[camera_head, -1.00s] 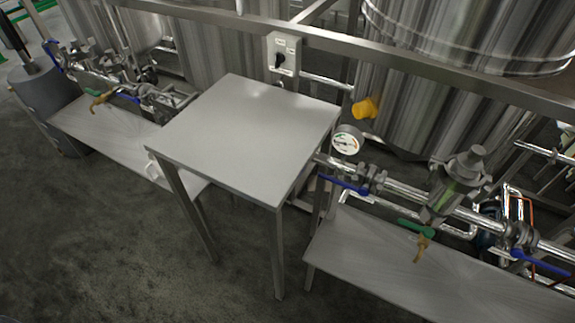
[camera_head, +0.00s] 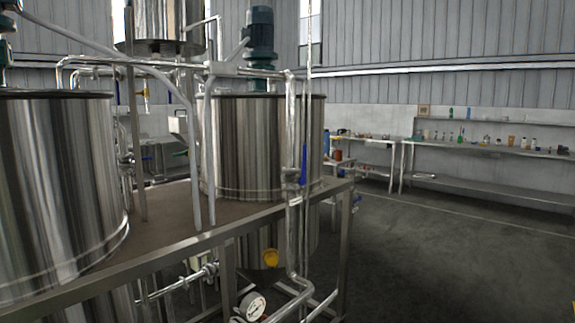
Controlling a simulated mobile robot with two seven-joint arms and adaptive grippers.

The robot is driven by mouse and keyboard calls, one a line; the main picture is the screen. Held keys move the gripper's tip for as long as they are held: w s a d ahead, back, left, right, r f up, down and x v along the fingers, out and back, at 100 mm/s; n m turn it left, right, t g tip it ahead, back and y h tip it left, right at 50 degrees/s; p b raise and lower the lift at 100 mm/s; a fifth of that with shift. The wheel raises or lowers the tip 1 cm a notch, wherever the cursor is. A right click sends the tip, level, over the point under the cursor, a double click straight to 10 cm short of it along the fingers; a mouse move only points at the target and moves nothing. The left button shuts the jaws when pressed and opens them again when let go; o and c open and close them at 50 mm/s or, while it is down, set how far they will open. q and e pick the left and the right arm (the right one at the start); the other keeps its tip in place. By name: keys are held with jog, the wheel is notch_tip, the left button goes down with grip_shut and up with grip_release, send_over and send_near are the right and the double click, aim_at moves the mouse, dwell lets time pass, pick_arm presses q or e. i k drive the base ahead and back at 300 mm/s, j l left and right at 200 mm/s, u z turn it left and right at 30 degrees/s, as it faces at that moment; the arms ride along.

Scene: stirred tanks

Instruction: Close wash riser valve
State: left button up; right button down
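A valve with a blue lever (camera_head: 304,165) sits on a vertical steel riser pipe (camera_head: 291,230) at the front right corner of the tank platform. The lever stands upright, roughly along the pipe. I cannot tell from any label whether this is the wash riser valve. Neither of my grippers is in view.
A steel tank (camera_head: 258,140) with a motor on top stands behind the riser. Another tank (camera_head: 55,180) is at left. The platform's front rail (camera_head: 180,247) crosses below them. A pressure gauge (camera_head: 252,306) is at the bottom. Open floor (camera_head: 430,260) lies right, before shelves (camera_head: 480,150).

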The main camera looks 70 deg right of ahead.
aim_at(304, 162)
jog(key=l+z, duration=0.1)
jog(key=z, duration=1.55)
jog(key=i+l+z, duration=0.3)
jog(key=i, duration=0.4)
jog(key=i+l+z, duration=0.15)
jog(key=i, duration=0.25)
jog(key=l, duration=0.1)
